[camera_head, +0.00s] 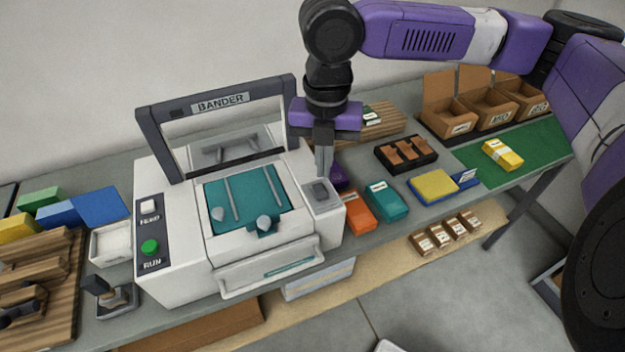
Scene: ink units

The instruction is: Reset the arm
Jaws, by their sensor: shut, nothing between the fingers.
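My gripper (323,175) points down over the right side of the white bander machine (180,269). It is shut, with nothing seen between its fingers. The fingertips are close above or at a grey pad (320,192) on the machine's right top; I cannot tell whether they touch it. My purple arm reaches in from the right side and bends down to the gripper. The bander's dark frame stands raised over its teal bed (250,190). A white button (148,206) and a green RUN button (150,247) are on its left panel.
Orange (359,212) and teal (386,200) boxes stand close right of the machine. Behind them are a black tray (381,152) and open cardboard boxes (449,119). A yellow pack (503,154) lies on a green mat (545,150). A stamp (106,295) and wooden rack (62,285) are left.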

